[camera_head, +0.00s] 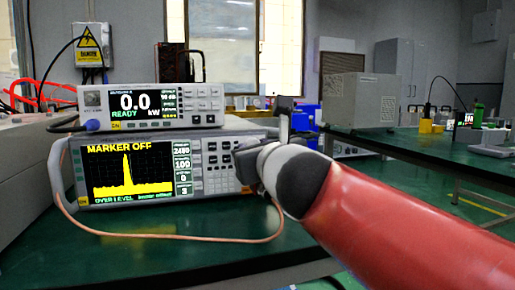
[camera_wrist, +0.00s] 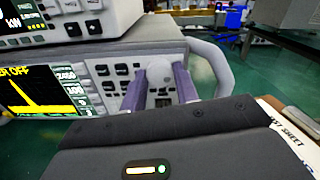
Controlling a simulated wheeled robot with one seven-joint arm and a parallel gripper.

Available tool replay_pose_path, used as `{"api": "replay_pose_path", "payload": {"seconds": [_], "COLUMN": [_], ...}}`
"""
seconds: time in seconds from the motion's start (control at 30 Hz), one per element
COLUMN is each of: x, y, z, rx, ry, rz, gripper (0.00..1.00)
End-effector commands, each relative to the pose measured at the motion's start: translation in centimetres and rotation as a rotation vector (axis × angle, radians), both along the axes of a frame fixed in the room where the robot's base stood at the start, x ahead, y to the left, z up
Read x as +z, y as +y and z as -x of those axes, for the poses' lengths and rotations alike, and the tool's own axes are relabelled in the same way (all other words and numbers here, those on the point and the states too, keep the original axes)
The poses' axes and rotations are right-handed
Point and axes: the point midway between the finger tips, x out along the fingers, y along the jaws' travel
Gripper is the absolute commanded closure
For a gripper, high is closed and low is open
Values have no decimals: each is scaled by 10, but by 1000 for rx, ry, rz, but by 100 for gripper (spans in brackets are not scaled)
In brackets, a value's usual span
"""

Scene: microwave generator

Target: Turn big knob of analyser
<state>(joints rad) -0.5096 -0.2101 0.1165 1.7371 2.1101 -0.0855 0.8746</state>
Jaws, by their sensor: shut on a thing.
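The analyser (camera_head: 130,172) is the lower unit on the green bench, with a yellow trace and "MARKER OFF" on its screen. It also shows in the wrist view (camera_wrist: 112,82). Its big round grey knob (camera_wrist: 160,70) is on the right part of the front panel. My gripper (camera_wrist: 161,86) has one finger on each side of the knob and is shut on it. In the head view my gripper (camera_head: 246,163) covers the right end of the analyser and hides the knob.
The power meter (camera_head: 150,106) reading 0.0 kW READY sits on top of the analyser. An orange cable (camera_head: 170,238) loops across the bench (camera_head: 110,262) in front. A grey side handle (camera_wrist: 212,62) stands right of the knob. A sheet (camera_wrist: 285,132) shows at lower right.

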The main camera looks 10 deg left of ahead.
Motion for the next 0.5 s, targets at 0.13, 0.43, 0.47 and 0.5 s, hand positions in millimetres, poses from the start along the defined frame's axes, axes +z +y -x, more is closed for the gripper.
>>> {"api": "replay_pose_path", "payload": {"seconds": [0.13,0.43,0.47,0.5], "x": [0,-1,-1,-1], "y": [0,0,0,0], "z": [0,0,0,0], "rx": [1,1,1,1], "ry": [48,100,102,105], "rz": [-75,-161,-164,-168], "gripper": [93,93,93,93]}}
